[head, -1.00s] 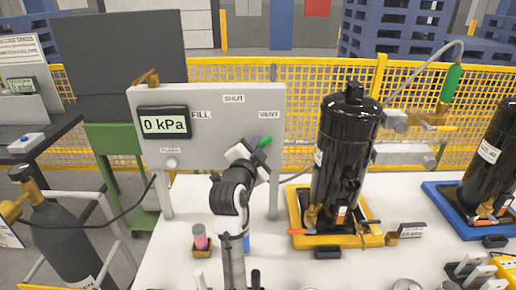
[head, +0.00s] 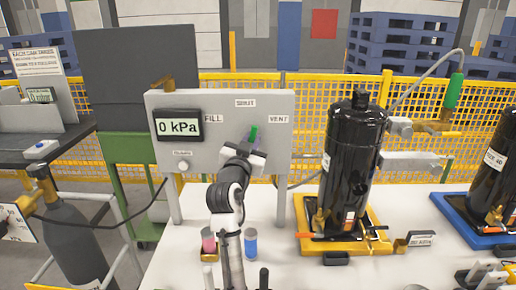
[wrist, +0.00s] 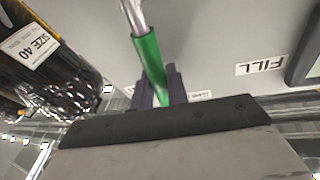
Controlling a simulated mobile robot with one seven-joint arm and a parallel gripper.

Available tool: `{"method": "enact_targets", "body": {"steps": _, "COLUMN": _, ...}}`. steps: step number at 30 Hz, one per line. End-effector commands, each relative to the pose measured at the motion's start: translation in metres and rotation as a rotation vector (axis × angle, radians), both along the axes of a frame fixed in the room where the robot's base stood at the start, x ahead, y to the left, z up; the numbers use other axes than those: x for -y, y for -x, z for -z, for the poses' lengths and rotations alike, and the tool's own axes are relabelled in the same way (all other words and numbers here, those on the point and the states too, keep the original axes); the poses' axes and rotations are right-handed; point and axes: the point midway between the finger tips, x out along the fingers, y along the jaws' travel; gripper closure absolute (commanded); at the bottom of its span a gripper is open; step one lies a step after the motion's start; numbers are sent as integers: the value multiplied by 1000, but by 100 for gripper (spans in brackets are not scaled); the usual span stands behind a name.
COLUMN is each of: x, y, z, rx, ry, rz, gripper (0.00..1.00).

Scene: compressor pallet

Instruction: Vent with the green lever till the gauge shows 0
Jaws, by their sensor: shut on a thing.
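The grey panel (head: 215,160) carries a gauge (head: 178,125) that reads 0 kPa, and labels FILL, SHUT (head: 245,104) and VENT (head: 279,119). The green lever (head: 253,133) stands nearly upright below the SHUT label, with VENT to its right. My gripper (head: 251,148) is at the lever and hides its lower part. In the wrist view the green lever (wrist: 149,62) runs from a metal stem down between the two dark purple fingers (wrist: 161,88), which are shut on its grip. The lever's pivot is not clearly visible.
A black tank (head: 352,165) stands on a yellow tray (head: 306,235) right of the panel, with a hose and fittings beside it. Small pink and blue cylinders stand on the white table (head: 190,262) beneath my arm. A grey bottle (head: 72,240) stands at the left.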

Motion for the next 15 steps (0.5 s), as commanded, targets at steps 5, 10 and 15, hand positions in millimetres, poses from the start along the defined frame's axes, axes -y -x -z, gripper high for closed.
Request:
{"method": "enact_targets", "body": {"steps": 5, "x": -9, "y": 0, "z": 0, "rx": -2, "ry": 107, "rz": -1, "gripper": 100}}
{"method": "enact_targets", "body": {"steps": 10, "x": -14, "y": 0, "z": -1, "rx": -1, "ry": 175, "rz": -1, "gripper": 100}}
{"method": "enact_targets", "body": {"steps": 15, "x": -17, "y": 0, "z": -1, "rx": -3, "ry": 209, "rz": -1, "gripper": 100}}
